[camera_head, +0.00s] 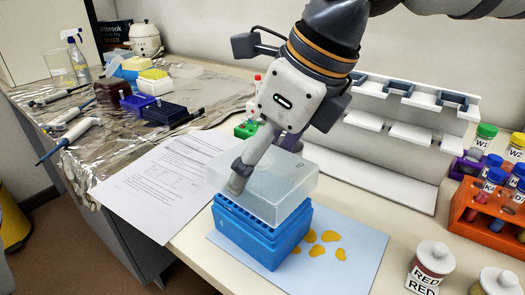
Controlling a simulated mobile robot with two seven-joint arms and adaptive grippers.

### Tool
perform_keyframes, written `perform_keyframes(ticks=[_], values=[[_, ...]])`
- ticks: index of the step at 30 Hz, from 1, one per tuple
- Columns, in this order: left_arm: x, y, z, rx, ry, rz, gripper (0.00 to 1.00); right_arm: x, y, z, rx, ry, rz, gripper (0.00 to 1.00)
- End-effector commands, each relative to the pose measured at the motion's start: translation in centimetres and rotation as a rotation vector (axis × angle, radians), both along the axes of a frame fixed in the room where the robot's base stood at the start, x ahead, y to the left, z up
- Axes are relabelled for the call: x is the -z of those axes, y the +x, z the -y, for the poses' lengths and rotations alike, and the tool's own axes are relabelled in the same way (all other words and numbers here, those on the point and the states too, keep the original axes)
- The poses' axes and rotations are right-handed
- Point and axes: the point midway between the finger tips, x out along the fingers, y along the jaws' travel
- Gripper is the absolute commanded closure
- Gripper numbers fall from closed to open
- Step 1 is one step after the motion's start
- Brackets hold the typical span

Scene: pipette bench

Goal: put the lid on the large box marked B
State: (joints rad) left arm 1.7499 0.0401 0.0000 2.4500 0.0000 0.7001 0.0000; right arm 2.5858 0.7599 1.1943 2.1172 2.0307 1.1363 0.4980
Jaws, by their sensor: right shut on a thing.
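A blue box (250,240) with a gridded top stands on a light blue mat in the middle front. I can read no letter B on it. A clear, frosted lid (285,180) is above the box and covers most of its top in the picture. The lid looks shifted a little to the back of the box, and I cannot tell whether they touch. My right gripper (240,178) comes down from above and is shut on the lid near its left side. My left gripper is not in view.
The light blue mat (350,265) bears several yellow-orange pieces (311,236). Printed sheets (160,185) lie to the left. A white pipette stand (390,160) is behind. An orange tube rack (490,232) and a RED jar (432,262) are at the right.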

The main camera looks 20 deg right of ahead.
Motion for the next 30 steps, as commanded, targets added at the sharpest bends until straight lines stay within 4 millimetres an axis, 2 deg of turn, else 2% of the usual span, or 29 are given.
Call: perform_keyframes(ticks=[13, 20, 21, 30], values=[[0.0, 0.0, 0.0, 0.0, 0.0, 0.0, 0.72, 0.4, 0.0, 0.0, 0.0, 0.0, 0.0, 0.45], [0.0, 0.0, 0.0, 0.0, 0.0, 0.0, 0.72, 1.3, 0.0, 0.0, 0.0, -0.001, 0.0, 0.45], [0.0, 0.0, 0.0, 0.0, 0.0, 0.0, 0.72, 1.5, 0.0, 0.0, 0.0, 0.0, 0.0, 0.51], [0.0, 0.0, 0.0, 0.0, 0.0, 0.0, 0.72, 1.9, 0.0, 0.0, 0.0, -0.001, 0.001, 0.51]])
